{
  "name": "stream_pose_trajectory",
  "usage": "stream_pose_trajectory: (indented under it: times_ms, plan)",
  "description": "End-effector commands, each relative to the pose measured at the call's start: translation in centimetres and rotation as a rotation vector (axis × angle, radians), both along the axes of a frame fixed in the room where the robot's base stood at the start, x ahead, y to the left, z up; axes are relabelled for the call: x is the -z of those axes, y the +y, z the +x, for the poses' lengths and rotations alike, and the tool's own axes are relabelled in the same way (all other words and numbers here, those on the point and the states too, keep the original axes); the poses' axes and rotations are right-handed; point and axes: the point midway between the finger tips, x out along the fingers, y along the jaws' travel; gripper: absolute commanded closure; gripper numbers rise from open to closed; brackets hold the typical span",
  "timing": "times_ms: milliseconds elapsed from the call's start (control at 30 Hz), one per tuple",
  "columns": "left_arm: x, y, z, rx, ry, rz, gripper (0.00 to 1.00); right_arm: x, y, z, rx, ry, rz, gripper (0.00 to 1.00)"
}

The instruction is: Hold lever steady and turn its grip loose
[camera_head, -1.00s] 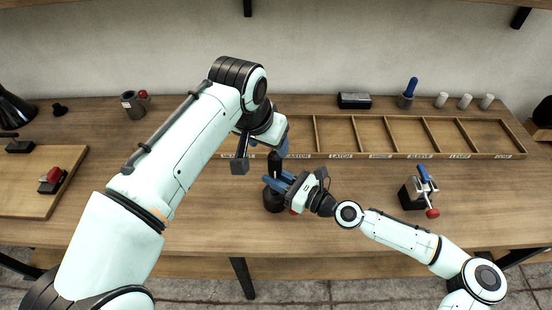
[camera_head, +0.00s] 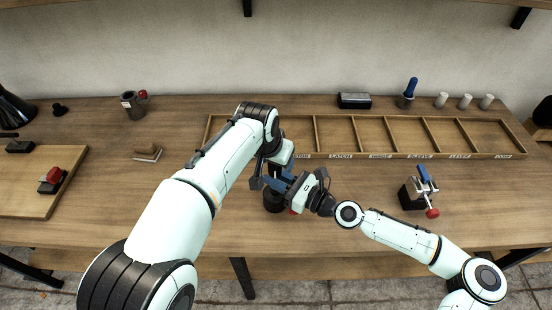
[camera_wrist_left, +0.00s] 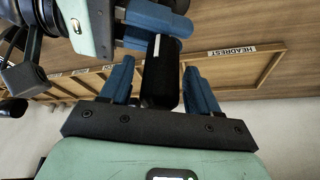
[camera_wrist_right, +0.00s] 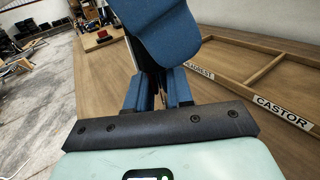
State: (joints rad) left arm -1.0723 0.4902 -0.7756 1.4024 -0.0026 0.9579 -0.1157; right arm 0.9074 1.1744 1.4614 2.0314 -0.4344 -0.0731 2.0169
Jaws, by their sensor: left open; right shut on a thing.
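The lever stands upright in a black round holder (camera_head: 273,200) near the table's front middle. Its black cylindrical grip (camera_wrist_left: 160,75) shows in the left wrist view. My left gripper (camera_wrist_left: 160,85) is open, with one blue finger on each side of the grip; I cannot tell whether they touch it. My right gripper (camera_head: 284,183) is shut on the lever below the grip. In the right wrist view a dark strip of the lever (camera_wrist_right: 158,88) shows between its fingers; a blue finger of my left gripper hides the rest above.
A long wooden tray (camera_head: 420,157) with labelled compartments lies behind. A clamp with a blue handle (camera_head: 422,190) stands at right. A wooden board (camera_head: 30,200) with a red-knobbed part lies at left. A small brown-topped block (camera_head: 148,152) and a grey cup (camera_head: 132,105) stand on the left side.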

Motion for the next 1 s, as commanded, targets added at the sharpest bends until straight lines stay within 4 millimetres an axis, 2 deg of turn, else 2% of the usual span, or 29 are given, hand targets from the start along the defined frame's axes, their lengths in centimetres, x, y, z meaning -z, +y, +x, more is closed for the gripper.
stream_pose_trajectory:
  times_ms: [33, 167, 200, 567, 1000]
  plan:
    - [-0.01, 0.0, 0.0, 0.0, 0.0, 0.0, 0.45, 0.01, -0.01, 0.0, 0.0, 0.0, 0.0, 1.0]
    - [-0.03, 0.0, 0.0, 0.0, 0.0, 0.0, 0.88, 0.01, -0.01, 0.0, 0.0, 0.0, 0.0, 1.0]
    - [-0.03, 0.0, 0.0, 0.0, 0.0, 0.0, 0.91, 0.01, -0.01, 0.0, 0.0, 0.0, 0.0, 1.0]
    - [-0.06, 0.01, 0.0, -0.049, -0.001, 0.001, 0.91, 0.01, -0.02, 0.01, 0.0, 0.0, 0.0, 1.0]
    - [-0.12, 0.17, 0.09, -0.381, -0.002, 0.002, 0.91, 0.01, -0.02, 0.02, 0.001, 0.0, 0.0, 1.0]
